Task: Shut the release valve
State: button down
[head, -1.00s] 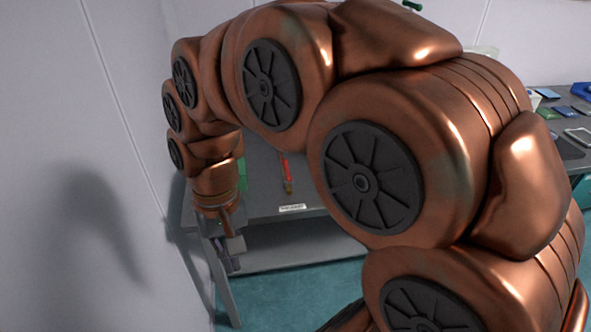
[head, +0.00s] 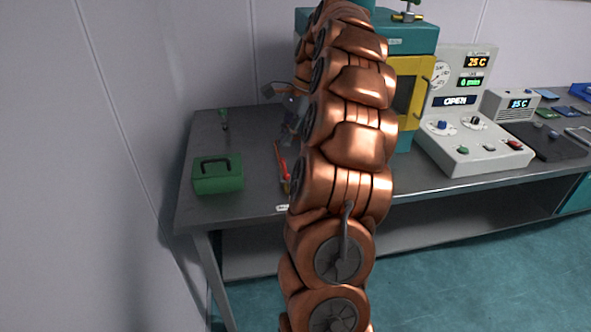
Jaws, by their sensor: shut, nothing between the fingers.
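A small valve with a green handle (head: 408,14) sits on top of the teal press (head: 412,44) at the back of the bench. It looks like the release valve; its exact setting is too small to tell. My copper arm runs up the middle of the head view and covers the press's left and central parts. My gripper (head: 284,90) shows partly at the arm's left edge, left of the press and well apart from the valve. It is shut and empty, its fingers hard to make out.
A green box (head: 218,174) and red-handled tool (head: 281,165) lie on the bench's left part. A control panel reading OPEN (head: 472,145) stands right of the yellow-framed press door (head: 408,92).

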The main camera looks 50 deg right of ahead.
aim_at(284, 172)
jog(key=s+d+f+m, duration=0.1)
jog(key=s+d+m, duration=0.1)
jog(key=d, duration=0.3)
jog(key=s+d+f+m, duration=0.1)
jog(key=d+f+m, duration=0.1)
jog(key=d, duration=0.3)
jog(key=shift+s+d+t+b, duration=0.35)
jog(key=shift+d+t, duration=0.05)
jog(key=shift+f, duration=0.15)
jog(key=p+x, duration=0.2)
jog(key=x, duration=0.7)
jog(key=shift+w+f, duration=0.1)
jog(key=shift+w+a+f+p, duration=0.1)
jog(key=shift+w+a+p, duration=0.2)
jog(key=shift+w+a, duration=0.25)
jog(key=shift+w+a+f+p, duration=0.1)
jog(key=shift+w+a+p, duration=0.25)
jog(key=shift+a, duration=0.3)
jog(key=shift+w+a, duration=0.35)
jog(key=shift+a, duration=0.1)
jog(key=shift+a+m, duration=0.15)
jog(key=shift+m, duration=0.15)
